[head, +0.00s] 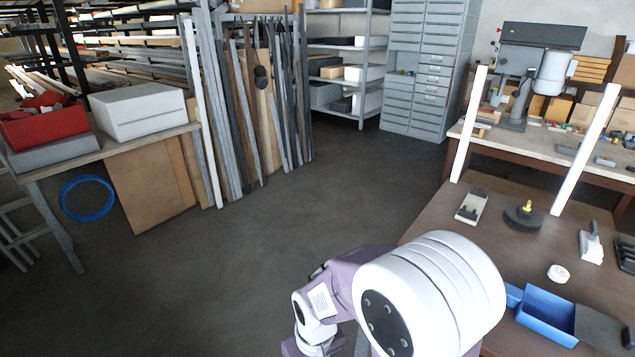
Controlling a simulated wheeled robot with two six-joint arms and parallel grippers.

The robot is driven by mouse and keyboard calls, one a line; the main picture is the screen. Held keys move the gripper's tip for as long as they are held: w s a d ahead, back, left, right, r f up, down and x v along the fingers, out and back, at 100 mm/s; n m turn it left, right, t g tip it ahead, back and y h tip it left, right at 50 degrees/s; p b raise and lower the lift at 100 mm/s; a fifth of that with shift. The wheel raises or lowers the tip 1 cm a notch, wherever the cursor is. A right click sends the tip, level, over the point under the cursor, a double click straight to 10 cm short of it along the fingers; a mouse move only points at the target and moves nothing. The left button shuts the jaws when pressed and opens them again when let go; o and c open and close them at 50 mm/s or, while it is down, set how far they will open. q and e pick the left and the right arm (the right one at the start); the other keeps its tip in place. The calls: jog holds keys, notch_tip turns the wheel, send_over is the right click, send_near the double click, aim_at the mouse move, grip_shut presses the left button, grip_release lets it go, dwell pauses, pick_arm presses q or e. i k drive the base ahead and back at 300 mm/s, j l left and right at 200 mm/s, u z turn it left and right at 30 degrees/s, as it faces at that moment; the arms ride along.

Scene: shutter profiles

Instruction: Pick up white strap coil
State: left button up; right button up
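A small white round coil (558,273), which looks like the white strap coil, lies flat on the brown table (425,240) at the right, just above a blue bin. One of my arms, white and purple, rises from the bottom middle of the head view. It bends down to the left beside the table, well left of the coil. Its far end runs out of the bottom edge, so no gripper fingers show. My other arm is out of view. Nothing touches the coil.
Two upright white profiles (586,150) (469,124) stand at the table's back.

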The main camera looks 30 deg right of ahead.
aim_at(558, 275)
jog(key=i+j+u, duration=0.15)
jog(key=i, duration=0.45)
jog(key=i+j+u, duration=0.1)
jog(key=i+j, duration=0.15)
jog(key=i, duration=0.35)
jog(key=i+l+z, duration=0.15)
jog(key=z, duration=0.3)
jog(key=i+z, duration=0.7)
jog(key=z, duration=0.15)
jog(key=i+j+z, duration=0.15)
jog(key=z, duration=0.25)
jog(key=i+l+z, duration=0.1)
jog(key=i+z, duration=0.55)
jog(key=z, duration=0.25)
jog(key=i+z, duration=0.45)
jog(key=i+j+z, duration=0.2)
jog(key=z, duration=0.3)
jog(key=i+j+z, duration=0.25)
jog(key=j+z, duration=0.2)
jog(key=i+j+z, duration=0.15)
jog(key=j+z, duration=0.3)
jog(key=l, duration=0.1)
